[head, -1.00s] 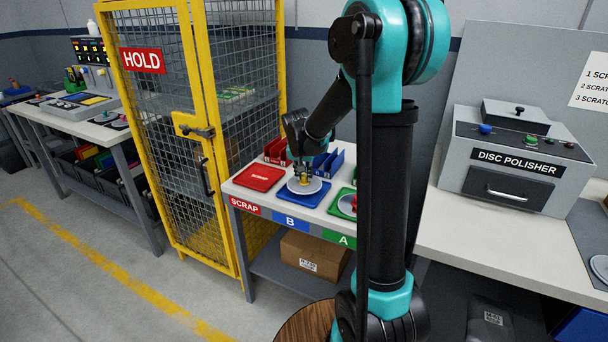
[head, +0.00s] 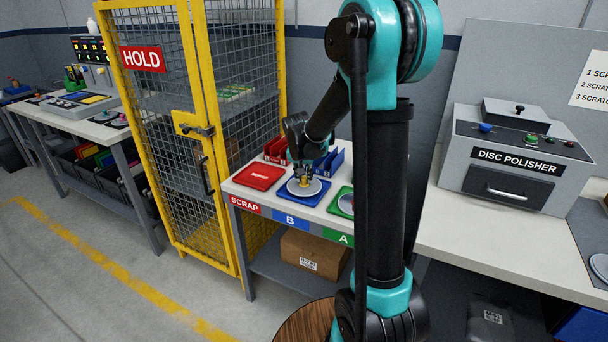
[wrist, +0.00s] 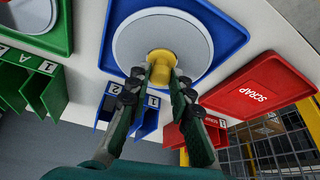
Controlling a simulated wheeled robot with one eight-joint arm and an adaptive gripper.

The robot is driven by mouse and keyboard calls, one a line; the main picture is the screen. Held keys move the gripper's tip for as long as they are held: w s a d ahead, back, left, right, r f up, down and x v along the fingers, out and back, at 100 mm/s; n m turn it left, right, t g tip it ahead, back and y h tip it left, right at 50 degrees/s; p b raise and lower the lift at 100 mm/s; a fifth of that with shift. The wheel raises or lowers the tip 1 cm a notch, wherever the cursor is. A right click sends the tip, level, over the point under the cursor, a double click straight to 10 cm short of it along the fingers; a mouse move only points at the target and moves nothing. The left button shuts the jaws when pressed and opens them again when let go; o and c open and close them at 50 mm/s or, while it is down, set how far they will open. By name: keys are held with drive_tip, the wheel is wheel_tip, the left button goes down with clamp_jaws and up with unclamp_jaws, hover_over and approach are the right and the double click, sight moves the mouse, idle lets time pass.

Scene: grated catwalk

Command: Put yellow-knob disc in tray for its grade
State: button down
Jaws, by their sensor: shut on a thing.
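The yellow-knob disc (head: 304,187) is a grey disc with a yellow knob. It lies over the blue B tray (head: 317,204) on the sorting table, and a blue rim shows around it. In the wrist view the disc (wrist: 135,38) sits within the blue tray (wrist: 240,35). My gripper (wrist: 161,70) has its two fingers closed on the yellow knob (wrist: 161,62). In the head view my gripper (head: 303,176) reaches down onto the knob from above. Whether the disc rests fully on the tray floor is hard to tell.
The red SCRAP tray (head: 259,176) is left of the blue one. The green A tray (head: 340,203), holding another disc, is right of it. Red (head: 277,149) and blue (head: 330,160) racks stand behind. The yellow HOLD cage (head: 190,130) borders the table at left.

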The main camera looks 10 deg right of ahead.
drive_tip(key=shift+f, duration=0.55)
drive_tip(key=c, duration=1.3)
unclamp_jaws()
drive_tip(key=shift+o, duration=0.7)
drive_tip(key=shift+o, duration=1.4)
drive_tip(key=shift+r, duration=4.05)
drive_tip(key=shift+s, duration=0.15)
